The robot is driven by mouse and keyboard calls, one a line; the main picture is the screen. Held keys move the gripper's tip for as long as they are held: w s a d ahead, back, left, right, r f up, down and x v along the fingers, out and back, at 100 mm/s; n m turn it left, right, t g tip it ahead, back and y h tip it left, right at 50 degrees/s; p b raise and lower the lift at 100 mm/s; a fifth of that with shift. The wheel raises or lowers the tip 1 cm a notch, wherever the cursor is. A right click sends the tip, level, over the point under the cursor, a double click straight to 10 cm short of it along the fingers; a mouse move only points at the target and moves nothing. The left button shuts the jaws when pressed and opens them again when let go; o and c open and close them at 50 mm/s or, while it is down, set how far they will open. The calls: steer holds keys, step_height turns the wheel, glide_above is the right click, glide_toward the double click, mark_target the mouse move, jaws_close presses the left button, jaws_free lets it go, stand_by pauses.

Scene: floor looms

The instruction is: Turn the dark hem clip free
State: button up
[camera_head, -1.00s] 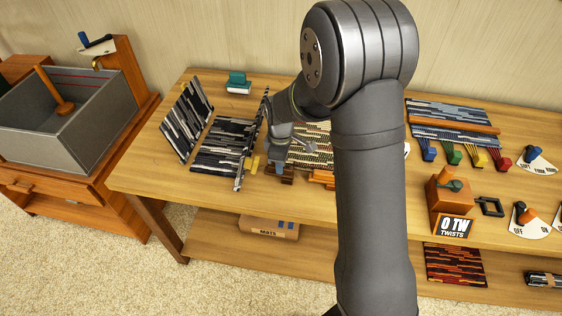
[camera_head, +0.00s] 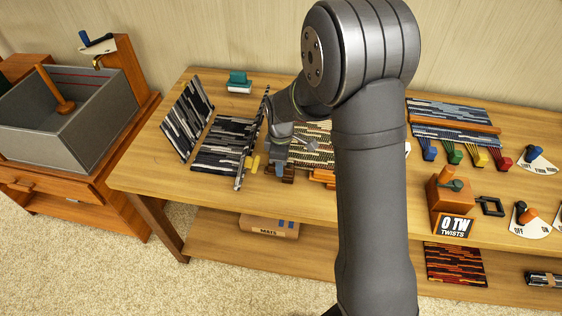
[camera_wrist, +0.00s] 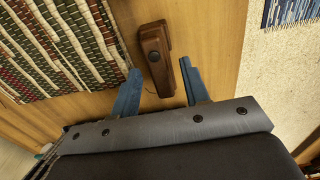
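The dark hem clip (camera_wrist: 155,55) is a dark brown wooden piece on the table beside the edge of a woven mat (camera_wrist: 65,45). It has a rounded raised part and a narrower bar slanting toward my gripper. My gripper (camera_wrist: 160,90) is open, its two blue fingers apart, with the bar's near end close to the gap between them. I cannot tell whether a finger touches it. In the head view the clip (camera_head: 287,178) is just below my gripper (camera_head: 279,163), partly hidden by it. My arm hides part of the mat (camera_head: 318,150).
An orange clip (camera_head: 323,178) lies to the right. A folded dark striped mat (camera_head: 222,145) with an upright panel and a yellow piece (camera_head: 255,165) stands close on the left. The table's front edge is near. A box marked MATS (camera_head: 268,227) sits on the lower shelf.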

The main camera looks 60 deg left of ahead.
step_height(320, 180, up, 17)
steer(key=shift+r, duration=0.2)
stand_by(0.3)
stand_by(0.5)
step_height(320, 180, down, 18)
steer(key=shift+r, duration=0.25)
stand_by(0.3)
step_height(320, 180, up, 18)
step_height(320, 180, down, 18)
steer(key=shift+f, duration=0.1)
steer(key=shift+w+a+m, duration=0.15)
steer(key=shift+w+m, duration=0.05)
steer(key=shift+m, duration=0.85)
steer(key=shift+w+a+m, duration=0.1)
steer(key=shift+w+m, duration=0.05)
steer(key=shift+m, duration=0.9)
